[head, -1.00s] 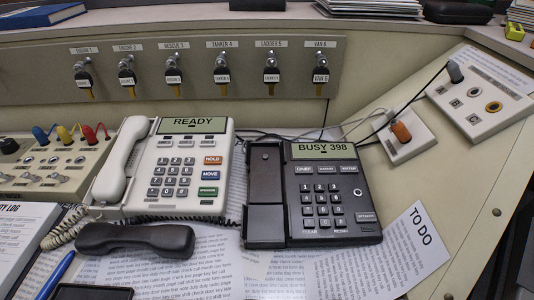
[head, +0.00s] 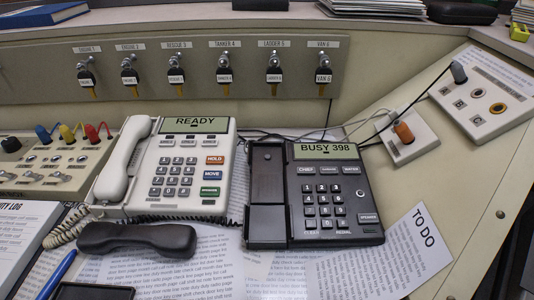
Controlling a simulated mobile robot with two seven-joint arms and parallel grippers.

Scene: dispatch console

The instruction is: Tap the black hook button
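A black desk phone (head: 338,204) stands in the middle of the desk, its display reading "BUSY 398". Its cradle (head: 266,192) on the left side is empty. The phone's black handset (head: 137,238) lies off the cradle on the papers to the left. Neither of my grippers shows in the head view.
A white phone (head: 180,170) with its handset on stands left of the black one, display "READY". Behind is a key panel (head: 300,62) with several keys. A jack box (head: 407,138) stands right. A "TO DO" sheet (head: 385,262) and papers cover the front.

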